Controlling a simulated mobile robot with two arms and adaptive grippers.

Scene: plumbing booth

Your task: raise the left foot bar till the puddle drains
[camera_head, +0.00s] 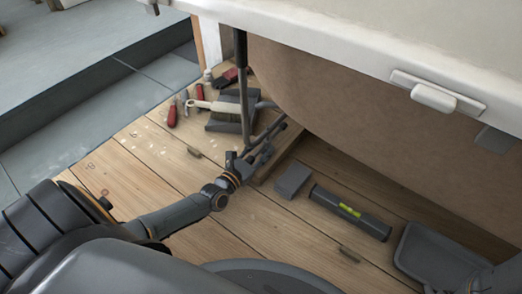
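A dark bent metal bar (243,95), which looks like the left foot bar, runs down from under the white rim and turns near the floor. My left gripper (250,157) is at the low end of this bar, by a wooden beam. Its fingers are small and dark against the bar, so I cannot tell whether they are shut on it or only beside it. Pale wet-looking spots (150,126) lie on the planks to the left; a clear puddle outline is hard to make out.
The white-rimmed tub (350,110) with a brown side overhangs the right. A brush (215,106), red-handled tools (172,112), a grey block (292,179), a spirit level (350,213) and a dark scoop-like tray (430,255) lie on the planks. Bare planks lie left of the gripper.

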